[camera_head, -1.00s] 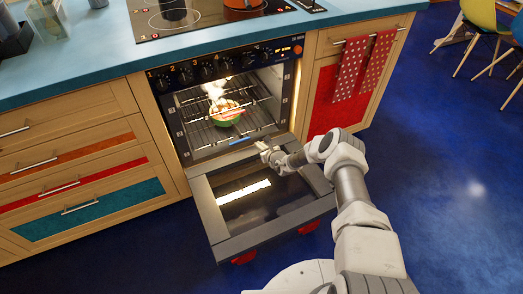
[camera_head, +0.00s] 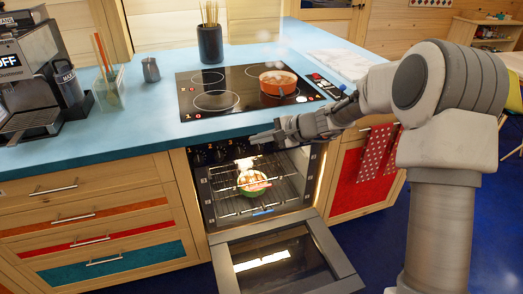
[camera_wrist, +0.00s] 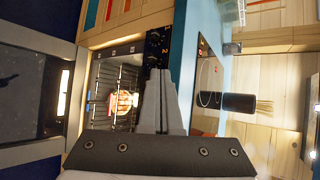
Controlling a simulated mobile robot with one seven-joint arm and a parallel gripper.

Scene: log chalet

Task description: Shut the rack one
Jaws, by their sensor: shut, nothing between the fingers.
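The oven's wire racks (camera_head: 228,208) are inside the lit cavity, and their front edges look roughly level with its opening. I cannot tell which one is rack one. A green bowl of food (camera_head: 254,189) sits on a rack, with steam above it. The oven door (camera_head: 310,262) hangs open, folded down. My gripper (camera_head: 256,137) is shut and empty, in front of the control panel near the counter edge, above the rack opening. In the wrist view my gripper (camera_wrist: 161,75) points toward the panel, with the racks (camera_wrist: 125,78) to its left, apart from the fingers.
The blue counter (camera_head: 150,125) holds a cooktop (camera_head: 215,83) with an orange pot (camera_head: 277,83), a dark utensil holder (camera_head: 210,45) and a coffee machine (camera_head: 28,85). Red dotted towels (camera_head: 377,152) hang at the right. Drawers (camera_head: 95,215) to the left are closed.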

